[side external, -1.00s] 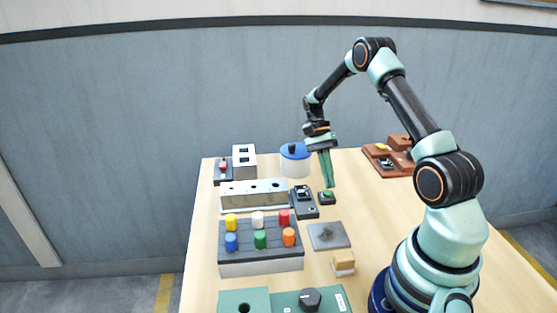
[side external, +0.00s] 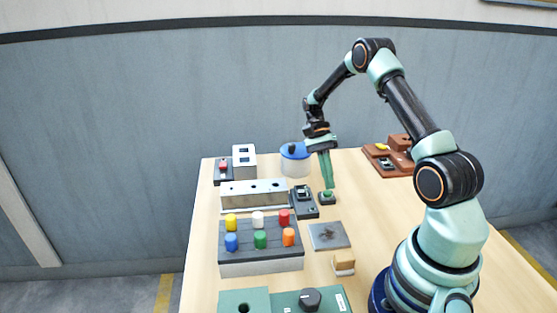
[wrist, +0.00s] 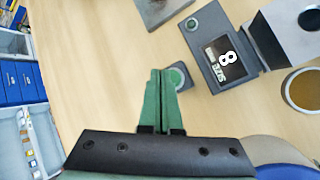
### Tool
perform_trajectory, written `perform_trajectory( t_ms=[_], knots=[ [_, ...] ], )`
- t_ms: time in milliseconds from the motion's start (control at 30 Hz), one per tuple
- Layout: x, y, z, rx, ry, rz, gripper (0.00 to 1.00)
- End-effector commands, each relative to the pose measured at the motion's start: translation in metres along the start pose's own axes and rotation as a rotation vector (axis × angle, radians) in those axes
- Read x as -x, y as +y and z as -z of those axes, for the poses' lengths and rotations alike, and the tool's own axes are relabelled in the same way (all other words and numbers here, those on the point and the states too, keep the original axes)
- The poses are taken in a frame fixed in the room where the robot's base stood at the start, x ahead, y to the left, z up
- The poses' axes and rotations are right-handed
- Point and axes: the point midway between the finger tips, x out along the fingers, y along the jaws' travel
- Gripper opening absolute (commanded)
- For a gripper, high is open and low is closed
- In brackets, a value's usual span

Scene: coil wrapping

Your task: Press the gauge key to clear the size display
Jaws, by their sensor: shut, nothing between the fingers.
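The gauge key (side external: 327,199) is a small dark block with a round green button, right of the gauge. In the wrist view the key (wrist: 180,77) is partly hidden by my fingers. My gripper (side external: 329,189) is shut and empty, pointing down with its green fingertips at the key's top. In the wrist view the fingertips (wrist: 161,72) overlap the key's left side. I cannot tell whether they touch the button. The gauge (side external: 304,203) is a dark box; its size display (wrist: 226,57) shows a white 8 in the wrist view.
A pale block with holes (side external: 254,194) stands left of the gauge. A rack of coloured pegs (side external: 261,262), a grey plate (side external: 329,236) and a wooden block (side external: 344,263) are nearer. A blue-lidded jar (side external: 295,166) stands behind. The table right of the key is clear.

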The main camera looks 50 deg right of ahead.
Motion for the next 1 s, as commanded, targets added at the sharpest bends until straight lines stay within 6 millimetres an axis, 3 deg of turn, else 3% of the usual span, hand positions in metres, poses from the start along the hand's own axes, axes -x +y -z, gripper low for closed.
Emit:
perform_trajectory(
  t_ms=[1000],
  knots=[
    [-0.0084, -0.0056, 0.0035, 0.000, 0.002, -0.001, 0.00]
  ],
)
